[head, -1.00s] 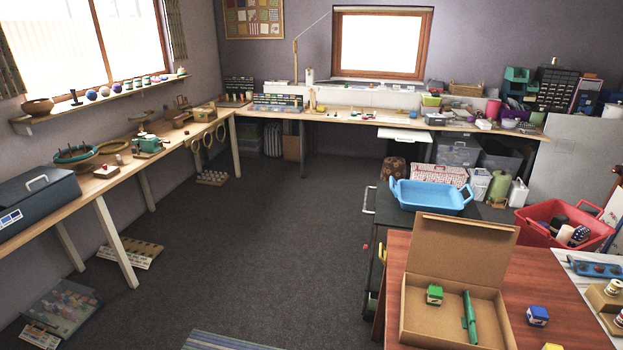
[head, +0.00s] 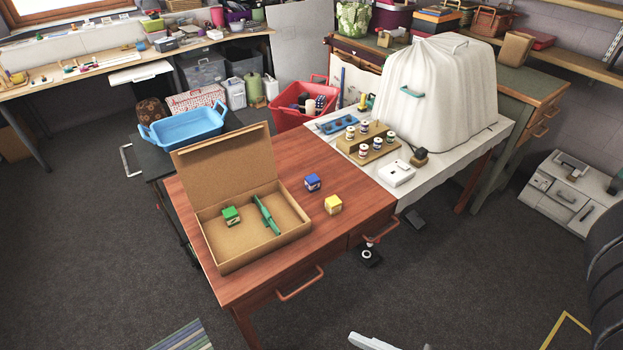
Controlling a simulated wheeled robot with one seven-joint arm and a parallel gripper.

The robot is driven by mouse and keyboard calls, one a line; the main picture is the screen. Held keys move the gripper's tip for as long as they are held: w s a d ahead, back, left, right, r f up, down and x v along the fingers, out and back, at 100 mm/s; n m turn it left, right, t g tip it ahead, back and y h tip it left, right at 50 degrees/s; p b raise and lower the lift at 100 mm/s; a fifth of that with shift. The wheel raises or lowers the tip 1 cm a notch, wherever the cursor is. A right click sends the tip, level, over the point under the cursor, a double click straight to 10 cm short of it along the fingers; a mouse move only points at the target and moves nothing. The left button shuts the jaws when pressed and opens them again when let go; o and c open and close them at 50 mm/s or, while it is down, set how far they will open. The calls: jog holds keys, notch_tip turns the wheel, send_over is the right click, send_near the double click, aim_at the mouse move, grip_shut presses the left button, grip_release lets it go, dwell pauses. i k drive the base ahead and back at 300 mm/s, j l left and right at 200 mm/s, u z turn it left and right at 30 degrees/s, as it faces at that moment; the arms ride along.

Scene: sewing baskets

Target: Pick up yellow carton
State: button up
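The yellow carton (head: 333,204) is a small yellow cube with a pale patch on its side. It stands on the reddish wooden table (head: 348,180), right of the open cardboard box and near the table's right part. A similar blue carton (head: 312,183) stands just behind and left of it, apart from it. My gripper cannot be made out. A dark ribbed part at the right edge and a white part at the bottom edge show, and I cannot tell whether they belong to my arm.
The open cardboard box (head: 279,236) holds a green carton (head: 231,215) and a green tool-like object (head: 266,215). A white-covered table (head: 345,141) with a jar rack (head: 369,155) adjoins on the right. A blue tub (head: 184,128) stands behind left. Dark floor in front is mostly clear.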

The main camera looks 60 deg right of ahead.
aim_at(333, 204)
jog(key=z, duration=1.05)
